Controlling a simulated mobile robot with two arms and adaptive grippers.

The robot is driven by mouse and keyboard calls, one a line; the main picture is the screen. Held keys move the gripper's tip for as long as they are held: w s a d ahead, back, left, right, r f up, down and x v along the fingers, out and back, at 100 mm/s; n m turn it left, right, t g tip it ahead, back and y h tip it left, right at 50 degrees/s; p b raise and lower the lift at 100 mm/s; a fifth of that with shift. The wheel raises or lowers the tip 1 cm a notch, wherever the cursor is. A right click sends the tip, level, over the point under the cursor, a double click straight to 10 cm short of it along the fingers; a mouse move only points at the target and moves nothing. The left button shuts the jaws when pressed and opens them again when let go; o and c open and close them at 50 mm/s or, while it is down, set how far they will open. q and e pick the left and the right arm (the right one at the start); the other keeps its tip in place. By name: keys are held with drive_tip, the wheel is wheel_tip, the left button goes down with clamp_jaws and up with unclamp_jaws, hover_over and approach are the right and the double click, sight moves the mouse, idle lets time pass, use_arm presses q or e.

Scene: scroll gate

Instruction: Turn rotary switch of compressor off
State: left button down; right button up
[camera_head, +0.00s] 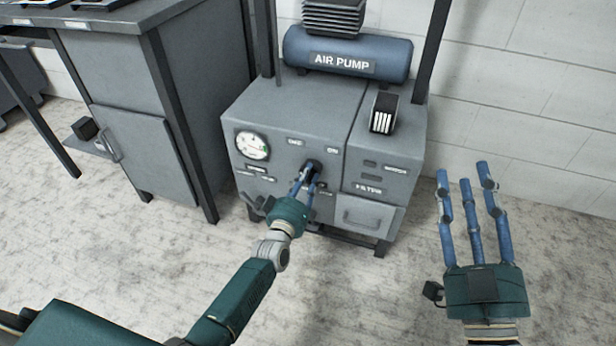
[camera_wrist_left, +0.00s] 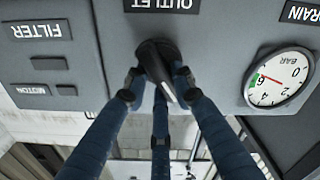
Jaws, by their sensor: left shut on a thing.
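The compressor (camera_head: 285,120) is a grey cabinet with a blue air pump tank (camera_head: 345,52) on top. Its black rotary switch (camera_head: 312,168) sits on the front panel, right of the round gauge. In the left wrist view the rotary switch (camera_wrist_left: 158,65) is a black knob beside the OUTLET label, with its grip tilted. My left gripper (camera_head: 307,178) is at the knob, its blue fingers (camera_wrist_left: 160,100) shut around it. The fingers partly hide the knob. My right gripper (camera_head: 467,185) is open and empty, away from the compressor at the right.
The pressure gauge (camera_head: 252,146) is left of the switch; it also shows in the wrist view (camera_wrist_left: 279,78). A filter drawer (camera_head: 366,214) is at the lower right of the panel. A grey desk (camera_head: 140,110) stands to the left. Floor in front is clear.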

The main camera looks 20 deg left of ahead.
use_arm(q)
drive_tip(key=shift+n, duration=0.3)
idle(0.4)
drive_tip(key=c, duration=1.4)
unclamp_jaws()
drive_tip(key=shift+c, duration=0.2)
drive_tip(key=s, duration=1.2)
drive_tip(key=shift+a, duration=0.25)
